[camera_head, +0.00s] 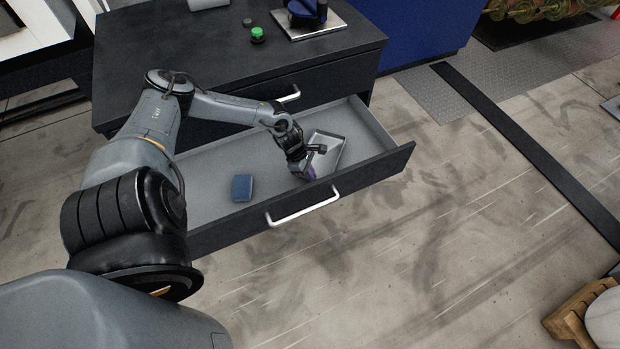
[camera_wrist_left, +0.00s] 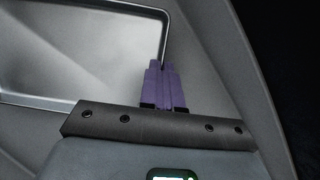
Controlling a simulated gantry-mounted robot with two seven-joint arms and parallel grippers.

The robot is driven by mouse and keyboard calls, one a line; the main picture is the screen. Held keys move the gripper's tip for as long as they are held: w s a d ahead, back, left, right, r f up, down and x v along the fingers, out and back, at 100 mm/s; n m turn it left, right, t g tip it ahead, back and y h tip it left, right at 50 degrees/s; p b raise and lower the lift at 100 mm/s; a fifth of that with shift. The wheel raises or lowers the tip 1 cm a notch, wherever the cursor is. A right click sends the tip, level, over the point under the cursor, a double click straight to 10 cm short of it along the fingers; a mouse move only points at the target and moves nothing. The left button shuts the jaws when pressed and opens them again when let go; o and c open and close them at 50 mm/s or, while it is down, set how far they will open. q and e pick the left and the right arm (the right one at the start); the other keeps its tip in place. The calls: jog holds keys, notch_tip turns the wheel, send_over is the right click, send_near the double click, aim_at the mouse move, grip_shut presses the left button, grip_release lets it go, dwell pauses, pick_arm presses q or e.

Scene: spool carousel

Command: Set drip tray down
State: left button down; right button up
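The drip tray (camera_head: 329,143) is a shallow grey metal tray with a raised rim, inside the open drawer (camera_head: 212,163) near its right end. It fills the upper left of the left wrist view (camera_wrist_left: 70,50). My left gripper (camera_head: 310,174) reaches down into the drawer at the tray's near edge. Its purple fingers (camera_wrist_left: 161,68) are close together on the tray's rim, in line with one side. The gripper and wrist hide part of the tray. I cannot tell whether the tray touches the drawer floor. My right gripper is not in view.
A blue block (camera_head: 242,188) lies in the drawer left of the gripper. The drawer front with its handle (camera_head: 303,206) stands nearest. The black cabinet top (camera_head: 170,60) holds a green-topped item (camera_head: 257,35) and a plate with a blue device (camera_head: 308,20).

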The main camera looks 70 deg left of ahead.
pick_arm(q)
jog(key=shift+f, duration=0.55)
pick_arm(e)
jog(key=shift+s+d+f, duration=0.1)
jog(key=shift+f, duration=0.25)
pick_arm(q)
jog(key=shift+f, duration=0.2)
jog(key=c, duration=1.4)
grip_release()
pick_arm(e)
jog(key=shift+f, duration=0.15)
pick_arm(q)
jog(key=shift+o, duration=0.2)
jog(key=shift+r, duration=0.1)
jog(key=shift+r, duration=0.2)
jog(key=p+v, duration=0.7)
jog(key=v, duration=0.4)
jog(key=shift+r, duration=0.4)
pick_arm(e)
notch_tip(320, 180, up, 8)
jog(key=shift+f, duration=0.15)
